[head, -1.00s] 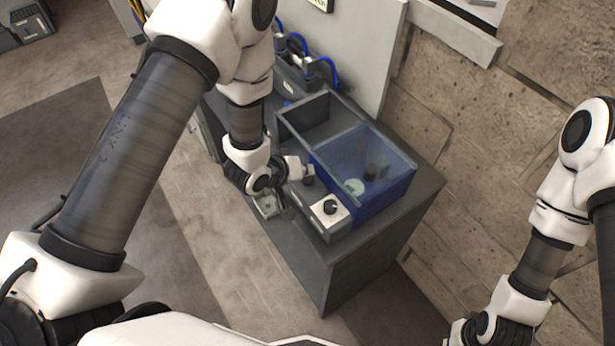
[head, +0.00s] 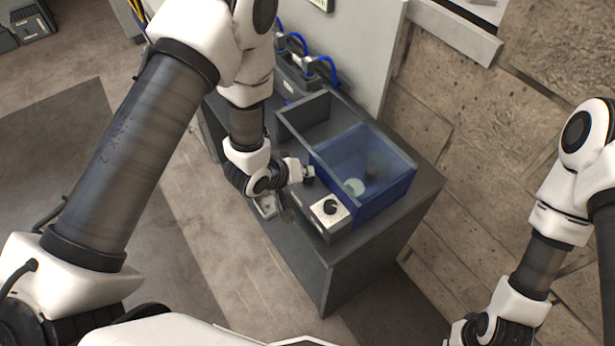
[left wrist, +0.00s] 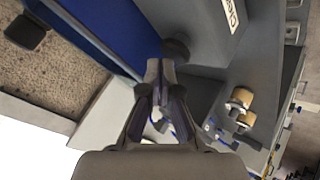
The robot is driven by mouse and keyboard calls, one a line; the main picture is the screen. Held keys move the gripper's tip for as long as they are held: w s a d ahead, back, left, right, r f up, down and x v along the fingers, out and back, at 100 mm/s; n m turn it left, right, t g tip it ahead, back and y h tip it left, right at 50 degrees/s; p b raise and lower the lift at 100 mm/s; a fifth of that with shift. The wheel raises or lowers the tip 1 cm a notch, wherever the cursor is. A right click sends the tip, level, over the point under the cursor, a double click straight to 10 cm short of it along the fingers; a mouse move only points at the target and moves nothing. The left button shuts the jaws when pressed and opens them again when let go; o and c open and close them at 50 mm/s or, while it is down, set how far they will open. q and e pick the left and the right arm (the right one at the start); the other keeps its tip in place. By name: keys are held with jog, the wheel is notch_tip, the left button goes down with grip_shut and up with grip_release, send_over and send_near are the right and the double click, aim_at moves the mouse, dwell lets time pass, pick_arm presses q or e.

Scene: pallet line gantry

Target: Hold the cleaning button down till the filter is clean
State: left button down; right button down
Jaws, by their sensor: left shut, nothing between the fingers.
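A blue see-through tank (head: 384,196) stands on a grey cabinet. Inside it are a hazy dark upright shape, perhaps the filter (head: 374,170), and a pale disc (head: 355,187). My left gripper (head: 303,174) is shut and empty, at a black round button (head: 309,182) beside the tank. In the left wrist view the closed fingertips (left wrist: 159,68) meet or nearly meet the black button (left wrist: 177,49); how far it is pressed I cannot tell. My right wrist is at the bottom right edge; its gripper's fingers are out of view.
A black knob (head: 330,207) sits on a pale control plate near the button. An open grey bin (head: 303,117) adjoins the tank. Blue hoses (head: 328,68) and fittings stand behind. A panel (head: 352,45) rises at the back. The floor in front is clear.

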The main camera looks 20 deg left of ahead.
aim_at(305, 180)
pick_arm(q)
jog(key=shift+f+b, duration=0.35)
jog(key=shift+f, duration=0.25)
dwell(0.4)
jog(key=shift+r, duration=0.15)
dwell(4.2)
jog(key=shift+r+p, duration=0.8)
jog(key=shift+r, duration=0.05)
jog(key=shift+r, duration=0.1)
notch_tip(305, 180, up, 5)
jog(key=p, duration=0.4)
